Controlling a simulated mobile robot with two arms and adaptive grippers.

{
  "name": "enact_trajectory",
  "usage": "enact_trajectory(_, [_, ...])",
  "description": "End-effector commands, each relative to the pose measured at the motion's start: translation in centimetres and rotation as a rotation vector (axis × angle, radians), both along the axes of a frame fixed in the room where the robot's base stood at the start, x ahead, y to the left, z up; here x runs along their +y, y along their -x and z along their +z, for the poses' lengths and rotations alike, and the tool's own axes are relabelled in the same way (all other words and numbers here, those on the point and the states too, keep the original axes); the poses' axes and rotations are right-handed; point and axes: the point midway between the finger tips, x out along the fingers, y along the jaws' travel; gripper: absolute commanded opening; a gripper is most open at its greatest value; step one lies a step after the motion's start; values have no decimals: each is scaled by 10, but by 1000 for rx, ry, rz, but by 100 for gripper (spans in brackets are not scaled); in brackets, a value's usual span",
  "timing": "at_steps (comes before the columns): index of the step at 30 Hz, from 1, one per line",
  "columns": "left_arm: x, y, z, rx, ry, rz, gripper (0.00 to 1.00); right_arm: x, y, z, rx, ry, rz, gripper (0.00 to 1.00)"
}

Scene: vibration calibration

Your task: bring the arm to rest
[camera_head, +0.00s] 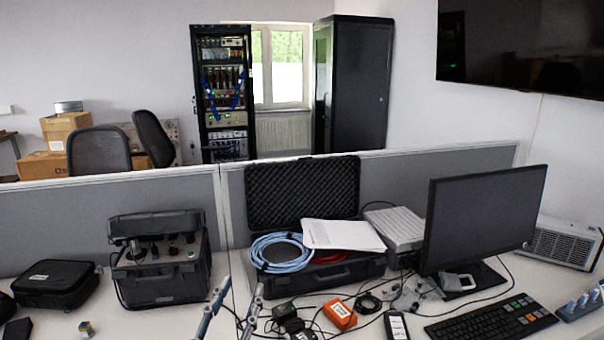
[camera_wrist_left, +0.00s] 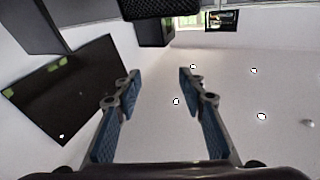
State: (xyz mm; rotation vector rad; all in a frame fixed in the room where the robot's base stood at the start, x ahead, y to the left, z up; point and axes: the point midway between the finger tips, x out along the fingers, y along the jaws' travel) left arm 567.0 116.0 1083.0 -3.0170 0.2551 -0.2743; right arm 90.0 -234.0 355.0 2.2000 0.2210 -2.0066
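My left gripper (camera_head: 243,285) reaches up from the bottom edge of the head view, just left of the desk's middle. Its two fingers stand apart, with nothing between them. In the left wrist view the gripper (camera_wrist_left: 159,74) also shows open and empty, with blue pads on its fingers. Pale wall and dark equipment show beyond the fingers there. Most of the left arm is out of the head view.
An open black case (camera_head: 302,195) with blue cable stands behind the gripper. A black instrument (camera_head: 160,270) is to its left. An orange box (camera_head: 340,314), loose cables, a monitor (camera_head: 482,218) and a keyboard (camera_head: 490,321) lie to its right. A grey partition (camera_head: 60,228) runs behind the desk.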

Motion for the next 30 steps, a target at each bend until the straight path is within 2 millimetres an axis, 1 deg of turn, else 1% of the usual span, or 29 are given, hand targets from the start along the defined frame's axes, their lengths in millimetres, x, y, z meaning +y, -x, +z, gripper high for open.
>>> enact_trajectory(1, [20, 6, -32, 113, 9, 63, 37, 0, 0, 0, 0, 0, 0, 37])
enact_trajectory(2, [31, 10, -51, 182, 9, 97, 37, 0, 0, 0, 0, 0, 0, 37])
enact_trajectory(3, [45, 19, -77, 275, 4, 138, 37, 0, 0, 0, 0, 0, 0, 37])
enact_trajectory(5, [62, 37, -117, 419, -5, 185, 37, 0, 0, 0, 0, 0, 0, 37])
enact_trajectory(6, [71, 52, -142, 517, -14, 208, 37, 0, 0, 0, 0, 0, 0, 37])
enact_trajectory(8, [81, 78, -177, 659, -31, 230, 37, 0, 0, 0, 0, 0, 0, 37])
enact_trajectory(9, [86, 97, -198, 749, -44, 237, 37, 0, 0, 0, 0, 0, 0, 37])
enact_trajectory(11, [91, 126, -224, 873, -62, 236, 37, 0, 0, 0, 0, 0, 0, 37])
enact_trajectory(12, [93, 145, -239, 948, -75, 232, 37, 0, 0, 0, 0, 0, 0, 37])
enact_trajectory(14, [94, 172, -257, 1050, -93, 217, 37, 0, 0, 0, 0, 0, 0, 37])
enact_trajectory(15, [94, 190, -267, 1114, -105, 205, 37, 0, 0, 0, 1, 0, 0, 37])
enact_trajectory(16, [94, 203, -274, 1160, -112, 195, 37, 0, 0, 0, 1, 0, 0, 37])
enact_trajectory(17, [93, 216, -280, 1202, -119, 183, 37, 0, 0, 0, 1, 0, 0, 37])
enact_trajectory(18, [93, 233, -287, 1257, -131, 166, 37, 0, 0, 0, 1, 0, 0, 37])
enact_trajectory(20, [91, 259, -295, 1337, -145, 137, 37, 0, 0, 0, 1, 0, 0, 37])
enact_trajectory(22, [89, 288, -303, 1426, -161, 100, 37, 0, 0, 0, 1, 0, 0, 37])
enact_trajectory(23, [88, 290, -309, 1441, -167, 93, 37, 0, 0, 0, 1, 0, 0, 37])
enact_trajectory(24, [88, 284, -321, 1439, -168, 95, 37, 0, 0, 0, 0, 0, 0, 37])
enact_trajectory(29, [87, 276, -366, 1455, -171, 95, 37, 0, 0, 0, 1, 0, 0, 37])
enact_trajectory(30, [86, 275, -378, 1460, -172, 95, 37, 0, 0, 0, 1, 0, 0, 37])
